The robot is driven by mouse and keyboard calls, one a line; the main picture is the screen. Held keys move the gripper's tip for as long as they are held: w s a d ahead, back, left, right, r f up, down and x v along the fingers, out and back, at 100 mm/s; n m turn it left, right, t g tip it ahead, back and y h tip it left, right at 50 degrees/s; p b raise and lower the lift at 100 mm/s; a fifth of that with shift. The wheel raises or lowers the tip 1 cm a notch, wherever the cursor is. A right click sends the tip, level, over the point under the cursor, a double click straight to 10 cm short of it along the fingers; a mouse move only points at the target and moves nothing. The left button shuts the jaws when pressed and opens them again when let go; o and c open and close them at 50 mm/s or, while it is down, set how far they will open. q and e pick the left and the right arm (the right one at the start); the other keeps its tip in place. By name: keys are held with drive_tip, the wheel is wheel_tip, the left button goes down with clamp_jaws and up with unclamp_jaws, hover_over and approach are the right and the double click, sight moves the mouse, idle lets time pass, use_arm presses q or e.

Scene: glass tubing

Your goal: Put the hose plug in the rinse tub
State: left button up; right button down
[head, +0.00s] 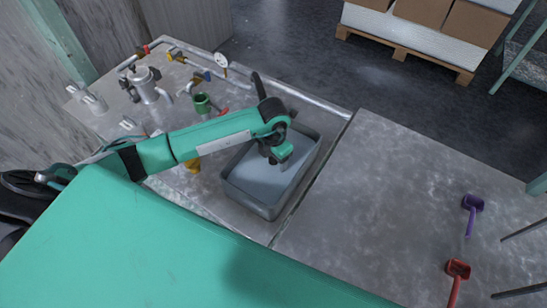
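The rinse tub (245,203) is a grey rectangular tub with a pale bluish inside, standing on the metal bench. My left gripper (276,158) is over the tub, pointing down, with its arm reaching in from the left. The fingertips are small and partly hidden by the wrist, so I cannot tell whether they are open or hold something. I cannot make out the hose plug for certain in this view. My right gripper is not in view.
A metal pot (146,84), a green cup-like piece (202,104), pipes with valves and a gauge (221,61) stand on the bench left of the tub. A yellow piece (193,166) is partly behind my arm. Purple (472,203) and red (458,268) scoop-like tools lie right.

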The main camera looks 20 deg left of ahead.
use_arm(q)
drive_tip(key=shift+r, duration=0.1)
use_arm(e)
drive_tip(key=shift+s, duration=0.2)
use_arm(q)
wheel_tip(320, 180, up, 3)
drive_tip(key=shift+f, duration=0.2)
wheel_tip(320, 180, up, 8)
drive_tip(key=shift+r, duration=0.7)
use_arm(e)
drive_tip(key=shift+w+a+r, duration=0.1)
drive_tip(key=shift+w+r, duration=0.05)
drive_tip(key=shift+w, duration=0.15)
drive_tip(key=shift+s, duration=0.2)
